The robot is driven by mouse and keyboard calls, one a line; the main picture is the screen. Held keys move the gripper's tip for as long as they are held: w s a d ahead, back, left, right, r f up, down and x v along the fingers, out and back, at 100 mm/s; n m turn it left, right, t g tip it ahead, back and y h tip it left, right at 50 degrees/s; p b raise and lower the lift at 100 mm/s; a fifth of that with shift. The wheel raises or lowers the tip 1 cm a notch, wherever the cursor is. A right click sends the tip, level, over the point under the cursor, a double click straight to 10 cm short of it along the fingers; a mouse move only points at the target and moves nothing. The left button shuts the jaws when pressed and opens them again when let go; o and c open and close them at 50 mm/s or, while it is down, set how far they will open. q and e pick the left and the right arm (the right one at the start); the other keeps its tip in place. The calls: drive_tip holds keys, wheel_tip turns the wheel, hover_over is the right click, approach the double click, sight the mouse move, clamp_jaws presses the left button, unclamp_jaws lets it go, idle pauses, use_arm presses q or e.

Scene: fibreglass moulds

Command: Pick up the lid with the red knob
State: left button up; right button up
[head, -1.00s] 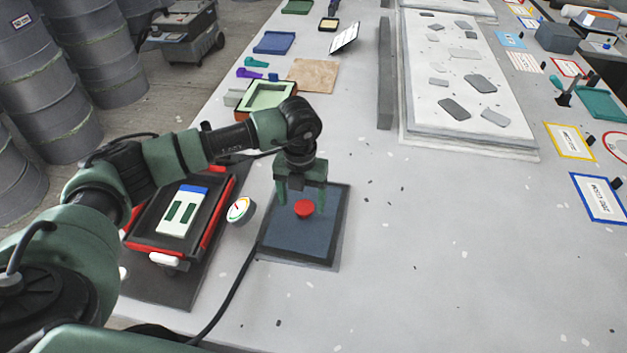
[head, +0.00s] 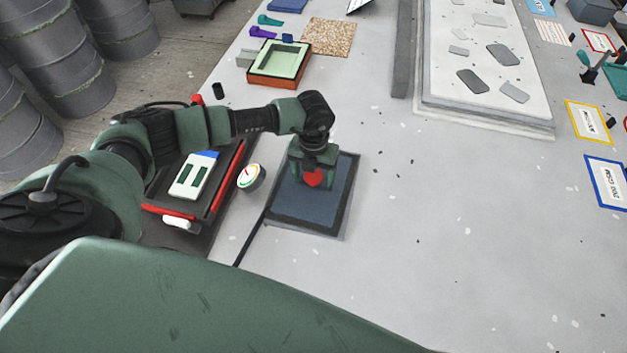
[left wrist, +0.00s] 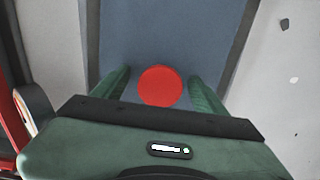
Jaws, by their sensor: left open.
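The lid (head: 300,209) is a flat blue-grey rectangle with a dark border, lying on the grey table. Its red knob (head: 312,178) stands up from its surface. In the left wrist view the red knob (left wrist: 160,87) shows as a round disc between the two green fingers, with the lid's blue-grey surface (left wrist: 170,35) behind it. My left gripper (head: 312,181) points down over the lid, open, with its fingers on either side of the knob. A gap shows between each finger and the knob. My right gripper is not in view.
Left of the lid are a round gauge (head: 251,177) and a dark red-edged case (head: 216,199) with a white-and-green panel. A dark cable runs beside the lid. A green-lined mould (head: 279,64) stands farther back. The table right of the lid is mostly clear.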

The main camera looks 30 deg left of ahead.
use_arm(q)
clamp_jaws()
drive_tip(key=shift+r, duration=0.1)
